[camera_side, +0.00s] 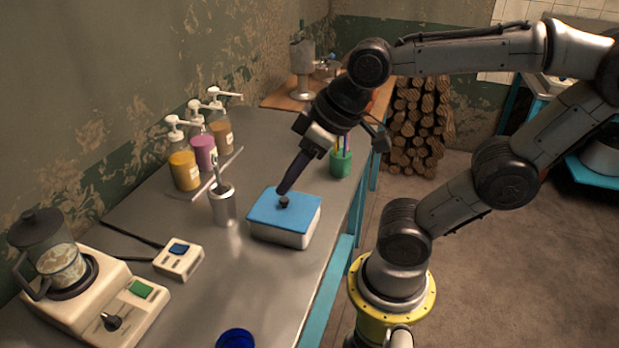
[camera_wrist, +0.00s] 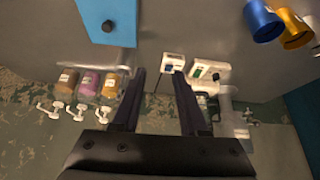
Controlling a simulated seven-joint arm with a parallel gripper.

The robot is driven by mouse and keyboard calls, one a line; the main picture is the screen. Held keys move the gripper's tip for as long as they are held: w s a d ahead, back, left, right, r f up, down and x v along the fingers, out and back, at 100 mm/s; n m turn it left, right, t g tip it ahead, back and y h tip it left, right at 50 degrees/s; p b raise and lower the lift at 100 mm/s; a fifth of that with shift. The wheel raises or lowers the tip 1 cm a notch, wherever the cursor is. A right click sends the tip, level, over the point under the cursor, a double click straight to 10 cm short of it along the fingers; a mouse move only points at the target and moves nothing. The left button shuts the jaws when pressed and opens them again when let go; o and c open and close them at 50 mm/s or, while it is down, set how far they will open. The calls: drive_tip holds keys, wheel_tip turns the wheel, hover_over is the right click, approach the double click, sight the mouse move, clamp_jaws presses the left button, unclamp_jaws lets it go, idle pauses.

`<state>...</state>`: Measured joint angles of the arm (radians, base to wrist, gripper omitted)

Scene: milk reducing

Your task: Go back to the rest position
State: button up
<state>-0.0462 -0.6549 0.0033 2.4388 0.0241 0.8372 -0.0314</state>
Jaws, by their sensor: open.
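My gripper (camera_side: 290,182) is over the workbench in the side view, its dark fingers pointing down toward the blue-lidded box (camera_side: 270,232). The fingertips appear just above or behind the lid's dark knob (camera_side: 284,202); the side view does not show the gap clearly. In the wrist view my gripper (camera_wrist: 159,72) has its two fingers spread with nothing held between them. The blue lid (camera_wrist: 88,15) with its knob (camera_wrist: 107,26) lies off to the upper left there, outside the fingers.
Pump bottles (camera_side: 203,152) stand along the wall. A metal cup (camera_side: 223,207), a small white device (camera_side: 178,260) and a blender (camera_side: 95,290) are on the left. A green pen cup (camera_side: 341,163) is near the bench edge; a blue cup (camera_side: 236,339) is in front.

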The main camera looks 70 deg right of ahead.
drive_tip(key=s, duration=0.1)
drive_tip(key=s+d+f, duration=0.1)
drive_tip(key=s, duration=0.1)
drive_tip(key=shift+s+d+f+m+h, duration=0.2)
drive_tip(key=shift+m+h, duration=0.1)
drive_tip(key=shift+m, duration=0.1)
drive_tip(key=shift+o, duration=0.2)
drive_tip(key=shift+r, duration=0.1)
idle(1.6)
